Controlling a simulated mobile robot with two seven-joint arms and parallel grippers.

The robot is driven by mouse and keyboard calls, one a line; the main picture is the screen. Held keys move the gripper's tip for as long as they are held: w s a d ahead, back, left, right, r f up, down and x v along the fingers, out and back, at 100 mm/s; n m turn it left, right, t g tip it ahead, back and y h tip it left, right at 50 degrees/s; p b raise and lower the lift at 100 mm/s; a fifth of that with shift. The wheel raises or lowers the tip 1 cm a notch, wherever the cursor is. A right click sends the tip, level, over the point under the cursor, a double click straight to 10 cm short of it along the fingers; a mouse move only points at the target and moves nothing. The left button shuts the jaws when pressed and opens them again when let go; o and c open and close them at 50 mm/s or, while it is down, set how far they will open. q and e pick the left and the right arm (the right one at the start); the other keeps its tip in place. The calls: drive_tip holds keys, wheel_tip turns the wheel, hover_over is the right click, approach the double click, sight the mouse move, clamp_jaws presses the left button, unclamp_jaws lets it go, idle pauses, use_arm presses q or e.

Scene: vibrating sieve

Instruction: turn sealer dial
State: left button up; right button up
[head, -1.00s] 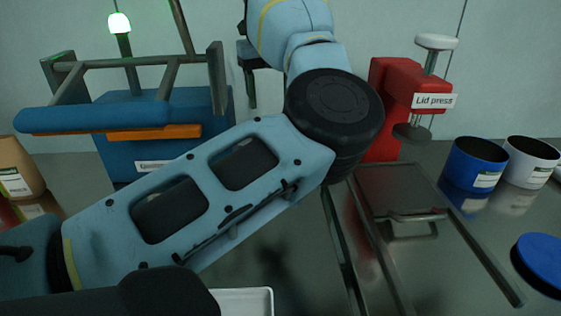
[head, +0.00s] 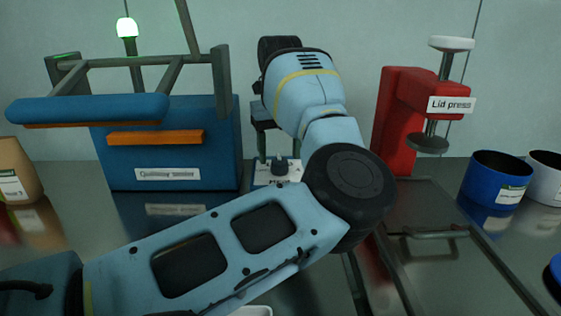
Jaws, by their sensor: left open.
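The sealer (head: 215,125) is a blue box with a raised grey frame, a blue padded bar and an orange strip, at left in the head view. Right of it is a small black dial (head: 279,167) on a pale labelled plate (head: 262,180). My left gripper (head: 279,153) points down with its fingers open, one on each side just above the dial. My left forearm and black elbow hide part of the plate and the gripper's right side. Contact with the dial cannot be told. My right gripper is not in view.
A red lid press (head: 395,120) stands right of my elbow. A grey plate with a handle (head: 435,232) lies before it. A blue cup (head: 495,180) and a white cup (head: 545,175) stand at right. A tan container (head: 15,172) is at far left.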

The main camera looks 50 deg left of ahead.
use_arm(q)
drive_tip(key=shift+f, duration=1.25)
drive_tip(key=c, duration=1)
drive_tip(key=shift+r+m+p, duration=0.25)
drive_tip(key=shift+m+p, duration=0.05)
drive_tip(key=shift+p, duration=0.5)
drive_tip(key=shift+f+m+p, duration=0.15)
drive_tip(key=shift+m+p, duration=0.35)
drive_tip(key=shift+p, duration=0.05)
drive_tip(key=o, duration=1)
